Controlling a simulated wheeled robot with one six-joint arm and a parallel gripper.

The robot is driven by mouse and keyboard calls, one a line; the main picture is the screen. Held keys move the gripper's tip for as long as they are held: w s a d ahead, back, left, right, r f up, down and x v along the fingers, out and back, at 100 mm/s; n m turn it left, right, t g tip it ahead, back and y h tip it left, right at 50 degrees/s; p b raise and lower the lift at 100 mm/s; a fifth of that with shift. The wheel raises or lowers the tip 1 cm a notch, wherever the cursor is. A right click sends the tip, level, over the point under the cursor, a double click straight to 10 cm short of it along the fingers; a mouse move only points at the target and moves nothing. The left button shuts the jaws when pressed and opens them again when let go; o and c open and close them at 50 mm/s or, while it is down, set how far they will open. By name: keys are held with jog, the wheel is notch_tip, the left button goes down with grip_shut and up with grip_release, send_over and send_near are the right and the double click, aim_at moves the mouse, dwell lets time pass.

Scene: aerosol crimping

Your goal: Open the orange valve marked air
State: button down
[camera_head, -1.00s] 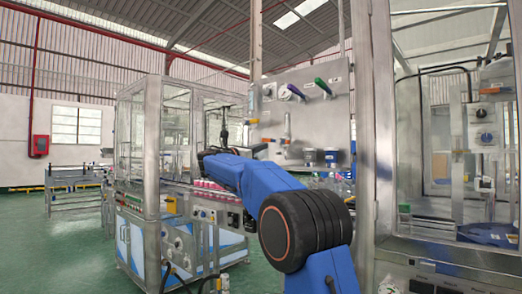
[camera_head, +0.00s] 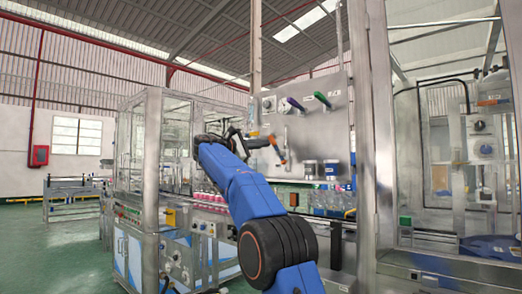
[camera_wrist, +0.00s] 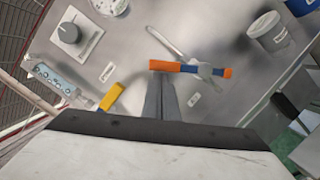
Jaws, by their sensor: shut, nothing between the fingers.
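The orange valve handle (camera_wrist: 220,71), with a blue middle band, lies across a grey metal pipe on the steel panel in the wrist view. It also shows small and slanted in the head view (camera_head: 283,161). My gripper (camera_wrist: 160,78) is shut and empty. Its tips overlap the left part of the handle in the wrist view; I cannot tell whether they touch. In the head view my gripper (camera_head: 262,141) is small beside the handle. A yellow handle (camera_wrist: 111,97) is on the panel to the left of my fingers. The air marking is not legible.
A glazed machine (camera_head: 150,150) stands left.

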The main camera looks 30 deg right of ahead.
jog(key=shift+s+d+r+m+g+y, duration=0.1)
jog(key=shift+s+d+r+m+y, duration=0.1)
jog(key=shift+s+r+m, duration=0.5)
jog(key=shift+s+d+r+m+g+y, duration=0.15)
jog(key=shift+s+m, duration=0.2)
jog(key=shift+m, duration=0.7)
jog(key=shift+s+d+r+m+g+y, duration=0.1)
jog(key=shift+s+d+r+m+y, duration=0.1)
jog(key=shift+s+r+m, duration=0.5)
jog(key=shift+w+f, duration=0.15)
jog(key=shift+f, duration=0.05)
jog(key=shift+w, duration=0.1)
